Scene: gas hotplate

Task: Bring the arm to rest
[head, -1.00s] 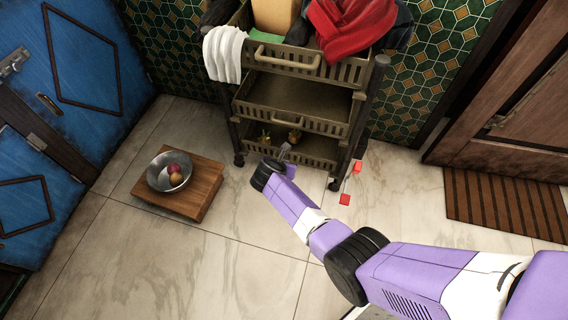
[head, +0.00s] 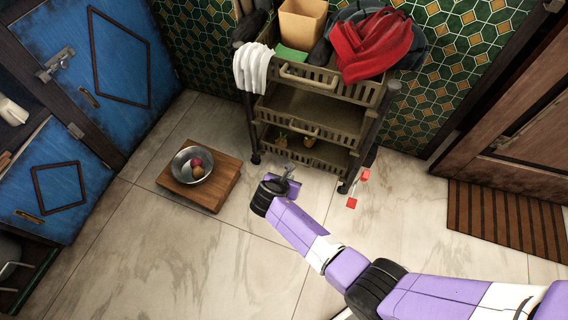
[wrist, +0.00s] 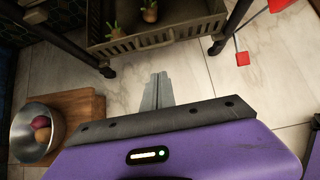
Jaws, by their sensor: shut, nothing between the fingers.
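My gripper (head: 289,171) is at the end of my purple and white arm, in front of the lower part of a rolling cart (head: 313,126) in the head view. In the wrist view my gripper (wrist: 159,82) points away from the camera with its grey fingers together and nothing between them. Pale tiled floor shows around the fingers there. The fingers look apart from the cart and everything else.
A metal bowl (head: 193,164) with fruit sits on a low wooden block (head: 215,187) at left. Red pieces (head: 352,203) are beside the cart's right leg. A striped mat (head: 505,217) lies by the brown door (head: 525,150). Blue cabinets (head: 70,180) stand at left. Front floor is clear.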

